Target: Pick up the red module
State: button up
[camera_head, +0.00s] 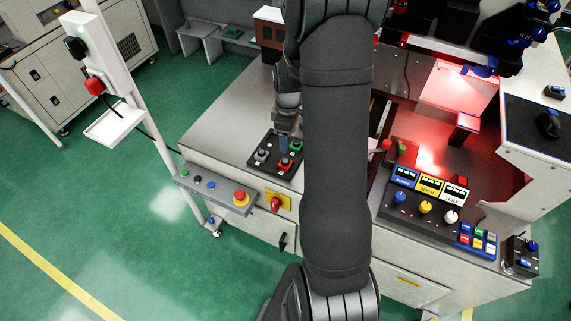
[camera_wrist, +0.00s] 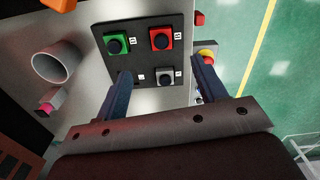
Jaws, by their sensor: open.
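The red module (camera_wrist: 161,39) is a red square block with a black round top. It sits in the dark tray (camera_wrist: 141,60) beside a green module (camera_wrist: 117,43) and a grey module (camera_wrist: 165,75). In the head view the red module (camera_head: 285,164) lies at the tray's near edge. My gripper (camera_wrist: 160,68) is open and empty above the tray. In the wrist view its blue fingers flank the grey module, and the red module shows beyond the fingertips. In the head view my gripper (camera_head: 284,143) is partly hidden by my arm.
A grey cylinder (camera_wrist: 56,62) stands left of the tray in the wrist view. A panel with a red-and-yellow emergency stop (camera_head: 240,197) runs along the table's front. A control box with coloured knobs (camera_head: 424,208) stands to the right. Bare table lies left of the tray.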

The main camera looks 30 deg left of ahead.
send_over(286, 161)
jog(key=f, duration=0.6)
jog(key=shift+w+d+f, duration=0.1)
jog(key=shift+d, duration=0.15)
jog(key=shift+a+f, duration=0.15)
jog(key=shift+f, duration=1.25)
jog(key=shift+a+f, duration=0.1)
jog(key=shift+f, duration=1.25)
jog(key=shift+c, duration=0.3)
jog(key=c, duration=1.1)
